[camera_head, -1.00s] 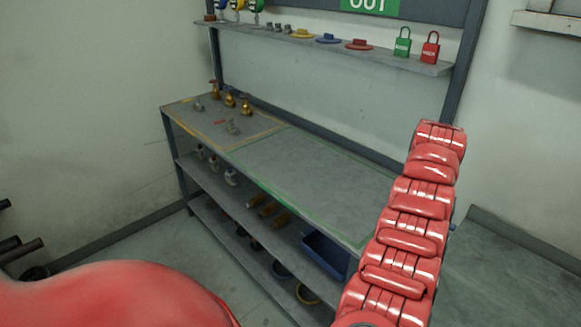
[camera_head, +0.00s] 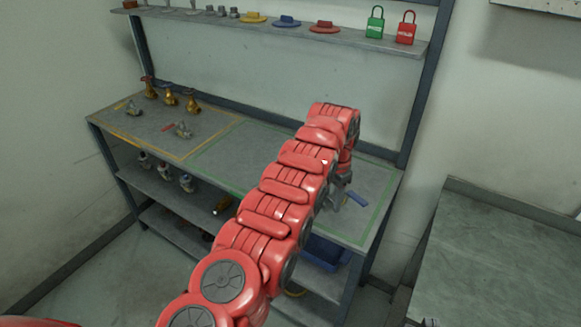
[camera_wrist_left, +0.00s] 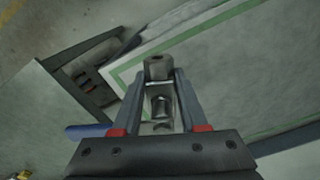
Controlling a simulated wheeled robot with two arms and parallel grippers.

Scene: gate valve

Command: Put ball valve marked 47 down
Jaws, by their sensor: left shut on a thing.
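My left gripper (camera_wrist_left: 160,105) is shut on a grey metal ball valve (camera_wrist_left: 159,70) in the left wrist view. The valve's blue handle (camera_wrist_left: 88,130) sticks out to the left. Most of the valve is hidden there behind my arm. I cannot tell whether it touches the bench top, and no number is readable. My right gripper is not in view.
Brass valves (camera_head: 170,98) and small grey valves (camera_head: 183,130) stand in the yellow-outlined area at the left of the bench. A shelf above holds padlocks (camera_head: 375,23) and coloured discs. A blue bin (camera_head: 325,252) sits below. Another grey table (camera_head: 500,260) stands at right.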

